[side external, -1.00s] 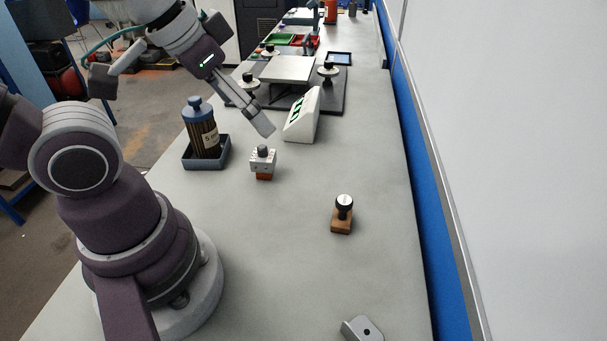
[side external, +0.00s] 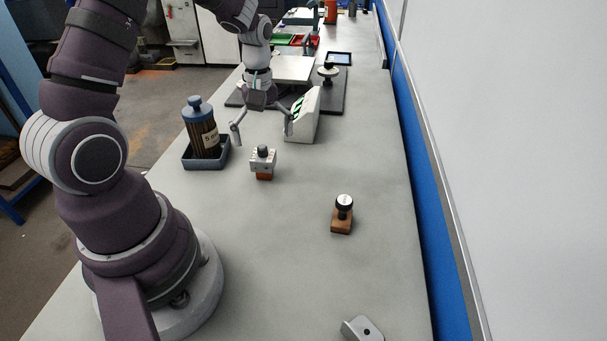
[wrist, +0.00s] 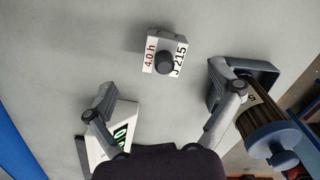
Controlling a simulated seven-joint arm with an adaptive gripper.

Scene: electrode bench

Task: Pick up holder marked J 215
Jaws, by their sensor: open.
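The holder marked J 215 (wrist: 178,43) is a small grey-white block with a dark round knob on top. In the wrist view its labels read "4.0 h" and "J 215", and it lies ahead of my fingers. In the side view the holder (side external: 262,166) stands upright on the bench with an orange-brown base. My gripper (side external: 263,135) is open and empty, behind and above the holder with its fingers spread wide. In the wrist view my gripper (wrist: 170,97) shows a finger on each side, with the holder apart from both.
A blue-capped bottle (side external: 201,131) stands in a dark tray (side external: 207,164) left of the holder. A white sloped block (side external: 305,122) with a green display stands behind right. The bench between is clear.

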